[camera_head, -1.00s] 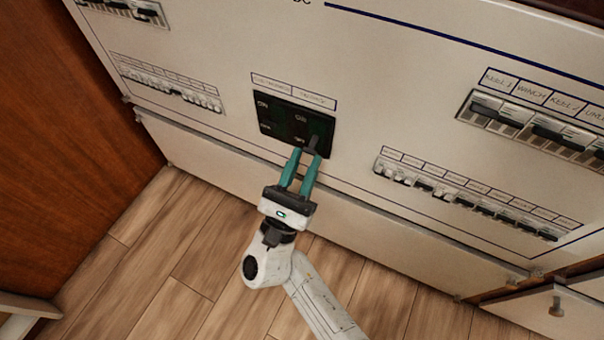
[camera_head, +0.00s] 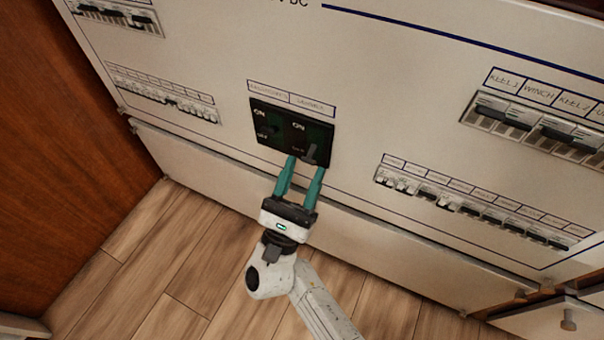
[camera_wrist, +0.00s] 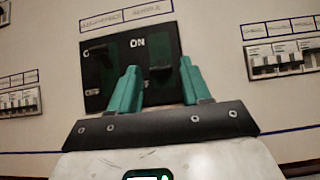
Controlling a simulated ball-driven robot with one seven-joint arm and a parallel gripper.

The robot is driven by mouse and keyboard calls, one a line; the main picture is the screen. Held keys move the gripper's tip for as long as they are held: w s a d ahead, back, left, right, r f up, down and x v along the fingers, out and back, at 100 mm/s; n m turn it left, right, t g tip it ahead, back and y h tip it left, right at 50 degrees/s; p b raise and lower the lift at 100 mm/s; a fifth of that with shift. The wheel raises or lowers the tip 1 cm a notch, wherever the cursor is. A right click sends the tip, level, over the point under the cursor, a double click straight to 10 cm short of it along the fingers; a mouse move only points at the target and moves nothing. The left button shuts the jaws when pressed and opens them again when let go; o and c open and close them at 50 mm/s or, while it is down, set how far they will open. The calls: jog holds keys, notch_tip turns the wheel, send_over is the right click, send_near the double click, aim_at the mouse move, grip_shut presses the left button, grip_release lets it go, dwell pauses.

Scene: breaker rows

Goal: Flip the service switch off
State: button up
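A black switch plate (camera_head: 283,145) with two rotary-style or lever switches sits low on the white panel, also in the wrist view (camera_wrist: 112,90). Two label boxes are above it, their text too blurred to read surely. The left switch's dark lever (camera_wrist: 100,52) also shows in the wrist view. My gripper (camera_head: 306,164) is open and empty, its teal fingertips just below and in front of the plate's right half. In the wrist view, the fingers (camera_wrist: 160,72) hide part of the plate's lower right.
Rows of small breakers (camera_head: 470,207) lie right of the plate, with larger breakers (camera_head: 535,125) above them. Another breaker row (camera_head: 165,97) is at the left. A brown wooden wall (camera_head: 60,150) borders the left. Wood floor lies below the panel.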

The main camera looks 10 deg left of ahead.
jog(key=shift+o, duration=0.5)
jog(key=v, duration=1)
jog(key=shift+s+f+p, duration=0.25)
jog(key=shift+f+p, duration=0.05)
jog(key=shift+p, duration=0.05)
jog(key=shift+a, duration=0.1)
